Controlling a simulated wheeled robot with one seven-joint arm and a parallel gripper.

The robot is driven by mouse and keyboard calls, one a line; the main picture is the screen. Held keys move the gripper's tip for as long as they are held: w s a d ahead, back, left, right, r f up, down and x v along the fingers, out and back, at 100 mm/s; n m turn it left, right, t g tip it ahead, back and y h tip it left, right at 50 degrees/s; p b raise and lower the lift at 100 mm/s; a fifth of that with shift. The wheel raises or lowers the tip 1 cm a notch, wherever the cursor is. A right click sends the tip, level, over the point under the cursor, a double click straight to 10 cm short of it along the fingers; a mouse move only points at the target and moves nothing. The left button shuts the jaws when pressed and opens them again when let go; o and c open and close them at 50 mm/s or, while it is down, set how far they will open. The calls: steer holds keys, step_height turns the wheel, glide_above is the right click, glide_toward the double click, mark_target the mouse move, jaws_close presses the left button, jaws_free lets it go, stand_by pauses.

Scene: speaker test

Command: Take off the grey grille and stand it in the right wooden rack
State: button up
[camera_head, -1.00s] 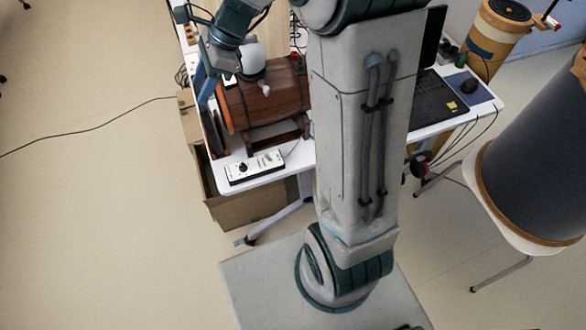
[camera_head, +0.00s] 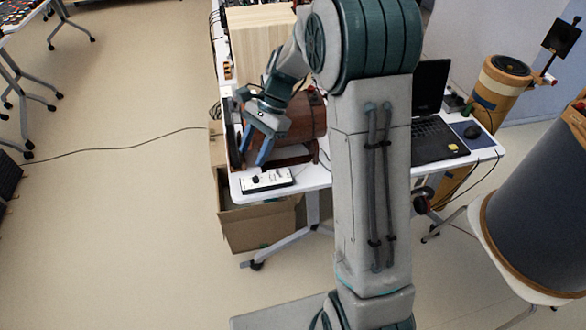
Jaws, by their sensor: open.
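A brown wooden barrel-shaped speaker (camera_head: 305,118) lies on a dark wooden cradle (camera_head: 296,158) on the white table. Its left end is largely hidden by my gripper (camera_head: 256,148). My gripper is open, with blue fingers pointing down at that end; I cannot tell whether they touch it. The grey grille cannot be made out. A dark upright panel or disc (camera_head: 233,146) stands at the table's left edge, left of my gripper; I cannot tell whether it is a grille or part of a rack. Neither wooden rack can be clearly identified.
A white control box (camera_head: 267,180) lies at the table's front edge (camera_head: 305,181). A pale wooden box (camera_head: 262,42) stands behind the speaker. A laptop (camera_head: 437,135) and mouse (camera_head: 472,132) are to the right. A cardboard box (camera_head: 258,228) sits below. The floor at left is mostly clear.

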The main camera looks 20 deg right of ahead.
steer(key=w+d+f+n+g+h+p, duration=0.1)
steer(key=d+f+n+g+h, duration=0.2)
steer(key=d+f+n+h, duration=0.2)
steer(key=shift+d+f+n+g+h+p, duration=0.4)
steer(key=shift+d+f+n, duration=1.55)
steer(key=shift+n, duration=1.65)
steer(key=s+r+t, duration=0.4)
steer(key=s+r, duration=0.3)
steer(key=r, duration=0.2)
steer(key=s+r+t, duration=0.3)
steer(key=s+r, duration=0.4)
steer(key=r, duration=0.3)
steer(key=s+t, duration=0.3)
steer(key=s, duration=0.4)
steer(key=shift+s+r+t, duration=0.3)
steer(key=shift+r+t, duration=0.1)
steer(key=shift+c, duration=1.1)
